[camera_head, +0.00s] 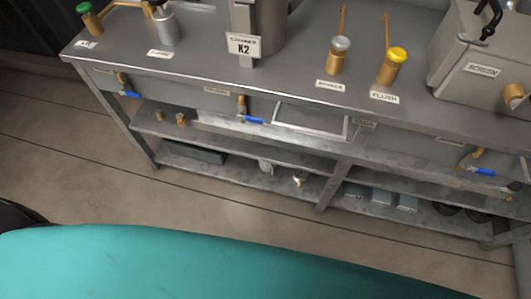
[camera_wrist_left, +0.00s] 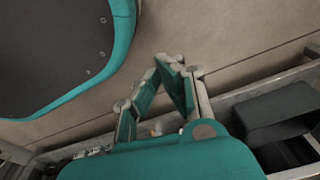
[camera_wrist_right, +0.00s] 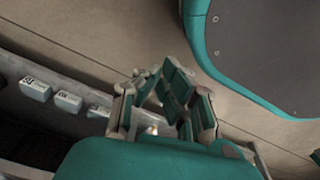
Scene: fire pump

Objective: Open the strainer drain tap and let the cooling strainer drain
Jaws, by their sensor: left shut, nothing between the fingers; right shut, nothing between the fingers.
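In the head view, blue-handled brass taps sit along the bench front: a left tap (camera_head: 128,93), a middle tap (camera_head: 250,119) below the canister labelled K2 (camera_head: 258,28), and a right tap (camera_head: 480,170). Their small labels are too blurred to tell which is the strainer drain tap. The canister's upper label line is also unclear. I cannot see any water flowing. My left gripper (camera_wrist_left: 168,68) is shut and empty, over the floor in the left wrist view. My right gripper (camera_wrist_right: 168,76) is shut and empty, with the lower shelf to its left.
The metal bench (camera_head: 200,72) carries a green-knobbed valve (camera_head: 90,20), a grey-knobbed valve (camera_head: 337,57), a yellow-knobbed FLUSH valve (camera_head: 393,64) and a grey box (camera_head: 478,60). Lower shelves hold several small boxes (camera_head: 382,197) and a dark case (camera_head: 195,152). Floor in front is clear.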

